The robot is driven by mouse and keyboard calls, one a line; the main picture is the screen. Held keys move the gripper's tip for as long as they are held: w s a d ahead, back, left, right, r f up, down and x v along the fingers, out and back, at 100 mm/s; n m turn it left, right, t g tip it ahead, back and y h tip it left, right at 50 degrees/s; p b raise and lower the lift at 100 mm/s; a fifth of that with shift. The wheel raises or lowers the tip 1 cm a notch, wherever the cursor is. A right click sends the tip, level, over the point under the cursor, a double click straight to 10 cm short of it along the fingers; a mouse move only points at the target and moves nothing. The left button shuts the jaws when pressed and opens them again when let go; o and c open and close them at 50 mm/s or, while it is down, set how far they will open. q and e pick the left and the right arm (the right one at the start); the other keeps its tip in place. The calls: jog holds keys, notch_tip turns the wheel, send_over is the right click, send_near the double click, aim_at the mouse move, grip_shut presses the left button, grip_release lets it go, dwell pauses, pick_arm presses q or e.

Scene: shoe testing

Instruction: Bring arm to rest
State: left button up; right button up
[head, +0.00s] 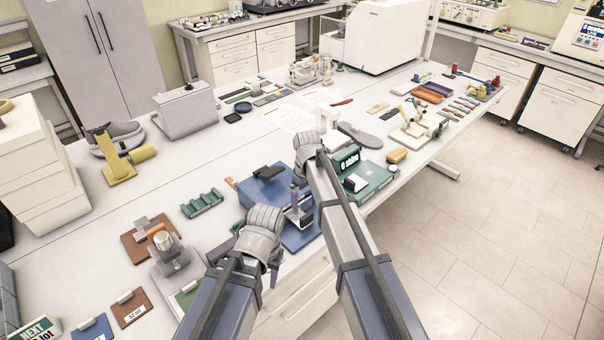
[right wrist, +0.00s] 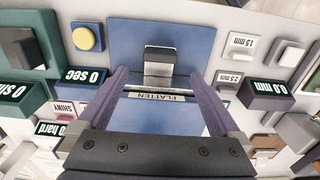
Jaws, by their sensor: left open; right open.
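My left arm reaches in from the bottom, and its gripper (head: 272,272) is low at the table's near edge, mostly hidden behind the wrist, open. Beyond the fingertips, a grey-topped block (right wrist: 159,62) stands on the blue plate (right wrist: 190,32) beside a strip marked FLATTEN; I cannot tell whether the fingers touch anything.
A green instrument (head: 372,182) marked "0 shore" stands right of the right wrist. A yellow stand (head: 118,170) is further left. Floor to the right (head: 500,230) is clear.

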jog(key=s+d+m, duration=0.4)
jog(key=s+d, duration=0.1)
jog(key=s, duration=0.6)
jog(key=s+d+m, duration=0.4)
jog(key=s+d, duration=0.1)
jog(key=s, duration=0.5)
jog(key=s+a+f+n+b, duration=0.2)
jog(key=a, duration=0.3)
jog(key=s+a+f+n+h+b, duration=0.1)
jog(key=s+a+f+n+b, duration=0.1)
jog(key=a, duration=0.4)
jog(key=shift+s+f+b, duration=0.25)
jog(key=shift+s+b, duration=0.1)
jog(key=shift+s, duration=0.4)
